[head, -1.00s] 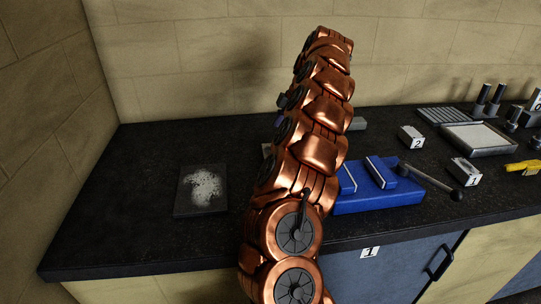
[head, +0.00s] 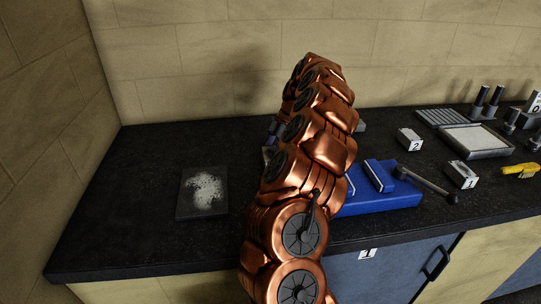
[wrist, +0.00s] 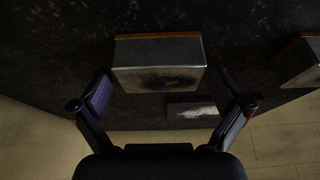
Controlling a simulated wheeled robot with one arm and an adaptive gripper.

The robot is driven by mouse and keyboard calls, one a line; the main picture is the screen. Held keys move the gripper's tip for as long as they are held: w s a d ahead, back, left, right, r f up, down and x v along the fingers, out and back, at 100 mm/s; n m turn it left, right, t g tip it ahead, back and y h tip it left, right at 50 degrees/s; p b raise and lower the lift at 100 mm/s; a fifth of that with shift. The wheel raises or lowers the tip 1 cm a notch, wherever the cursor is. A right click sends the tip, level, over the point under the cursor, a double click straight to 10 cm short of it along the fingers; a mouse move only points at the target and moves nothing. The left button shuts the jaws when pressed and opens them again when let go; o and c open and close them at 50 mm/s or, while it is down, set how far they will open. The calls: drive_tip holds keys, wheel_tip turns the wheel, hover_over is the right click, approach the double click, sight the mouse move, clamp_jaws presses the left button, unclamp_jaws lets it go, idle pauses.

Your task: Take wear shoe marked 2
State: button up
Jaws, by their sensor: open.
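A small pale block marked 2 (head: 410,139) stands on the dark bench in the head view, right of my arm. A similar block marked 1 (head: 461,174) stands nearer the front. In the wrist view my gripper (wrist: 165,102) is open, its purple-lined fingers apart. A grey metal block (wrist: 158,78) with an orange-brown edge and a dark smudge lies ahead, between the finger lines. No number shows on it, so I cannot tell which piece it is. A second such block (wrist: 300,65) is cut off at the right. My arm hides most of the gripper in the head view.
A blue fixture (head: 380,202) with a lever (head: 428,184) sits right of my arm. A dark plate with white powder (head: 187,208) lies left. A pale-filled tray (head: 488,153) and upright pegs stand at the right. The bench's left end is mostly clear.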

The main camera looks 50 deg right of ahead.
drive_tip(key=shift+w+a+f, duration=0.1)
drive_tip(key=shift+f, duration=0.2)
drive_tip(key=c, duration=1.7)
